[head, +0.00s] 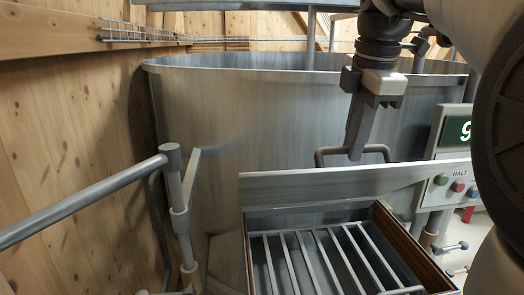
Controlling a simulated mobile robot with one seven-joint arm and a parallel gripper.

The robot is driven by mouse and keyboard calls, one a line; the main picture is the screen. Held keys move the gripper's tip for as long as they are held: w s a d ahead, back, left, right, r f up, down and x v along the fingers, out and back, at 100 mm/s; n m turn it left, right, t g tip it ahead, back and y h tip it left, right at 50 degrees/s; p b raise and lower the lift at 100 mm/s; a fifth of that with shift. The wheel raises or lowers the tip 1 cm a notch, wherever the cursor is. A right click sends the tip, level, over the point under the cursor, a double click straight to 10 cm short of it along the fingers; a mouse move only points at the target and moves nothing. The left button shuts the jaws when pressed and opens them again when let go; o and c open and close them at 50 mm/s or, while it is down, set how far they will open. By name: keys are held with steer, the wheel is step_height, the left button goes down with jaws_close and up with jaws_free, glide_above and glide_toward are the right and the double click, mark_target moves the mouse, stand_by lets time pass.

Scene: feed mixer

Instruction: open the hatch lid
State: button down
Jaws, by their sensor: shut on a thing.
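The hatch lid (300,188) is a flat grey metal panel in the middle right of the head view. It stands raised on edge, tilted up from the back of the hatch opening. A bar handle (325,154) shows just above its upper edge. My gripper (356,150) points down from above and is shut on the middle of the handle. The fingertips' far side is hidden. Below the lid the hatch box (400,244) is uncovered, with wooden sides and a grate of metal bars (310,262) inside.
The large round metal mixer tub (240,120) stands behind the lid. A control box (450,165) with a display and coloured buttons is at right, close to the lid's right end. A metal handrail (85,203) runs at left before a wooden wall (60,110).

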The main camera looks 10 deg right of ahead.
steer(key=w+r, duration=0.4)
steer(key=w, duration=0.7)
steer(key=shift+r, duration=0.3)
steer(key=shift+w, duration=0.1)
steer(key=c, duration=2.1)
jaws_free()
steer(key=o, duration=0.3)
steer(key=shift+w, duration=0.25)
steer(key=shift+o, duration=0.2)
steer(key=shift+s+r, duration=0.1)
steer(key=shift+s, duration=0.05)
